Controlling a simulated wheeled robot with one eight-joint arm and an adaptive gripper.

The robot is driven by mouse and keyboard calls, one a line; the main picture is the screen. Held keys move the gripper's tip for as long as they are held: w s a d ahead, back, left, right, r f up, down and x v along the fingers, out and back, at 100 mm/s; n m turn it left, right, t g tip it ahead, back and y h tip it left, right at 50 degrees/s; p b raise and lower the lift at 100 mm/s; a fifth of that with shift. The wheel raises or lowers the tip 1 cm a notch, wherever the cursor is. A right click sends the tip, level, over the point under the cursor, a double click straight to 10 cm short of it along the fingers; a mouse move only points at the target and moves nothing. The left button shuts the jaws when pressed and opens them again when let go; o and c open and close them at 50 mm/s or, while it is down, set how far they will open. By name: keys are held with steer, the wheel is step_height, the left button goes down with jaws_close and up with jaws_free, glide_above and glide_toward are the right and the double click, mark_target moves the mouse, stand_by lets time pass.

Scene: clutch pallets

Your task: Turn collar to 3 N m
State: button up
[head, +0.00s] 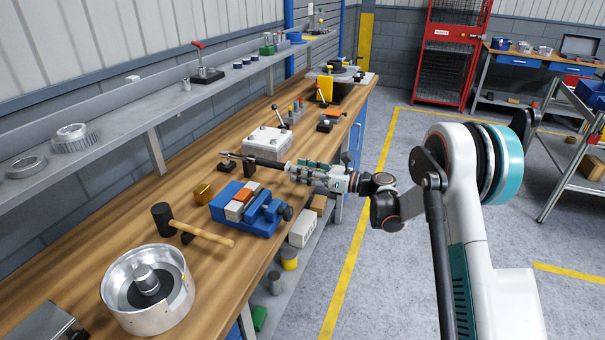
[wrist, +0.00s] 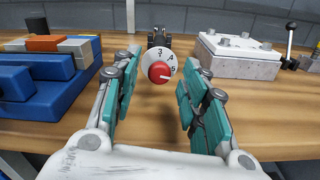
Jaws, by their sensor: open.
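A dark tool (head: 258,160) lies level above the bench on black supports (head: 249,169). In the wrist view its end faces me: a white collar face (wrist: 157,56) with a 3 at the top, what looks like a 4 or A to the right, and a 5 at lower right. A red hub (wrist: 160,72) sits at its middle, with a small pale mark on its right side. My gripper (head: 293,169) is open, its teal-padded fingers (wrist: 156,92) on either side of the collar with gaps to both. Contact with the tool is not visible.
A blue vise (head: 262,218) stands left of the fingers in the wrist view, and a pale box with bolts (head: 268,143) to the right. A mallet (head: 200,235) and round metal housing (head: 148,290) lie nearer on the bench. The aisle floor is clear.

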jaws_close()
steer(key=shift+n, duration=0.4)
steer(key=n, duration=0.4)
steer(key=shift+n, duration=0.3)
steer(key=n, duration=0.4)
steer(key=shift+a+n, duration=0.1)
steer(key=shift+n, duration=0.2)
steer(key=n, duration=0.5)
steer(key=shift+s+f+b, duration=0.1)
steer(key=shift+b, duration=0.25)
steer(key=shift+n, duration=2.4)
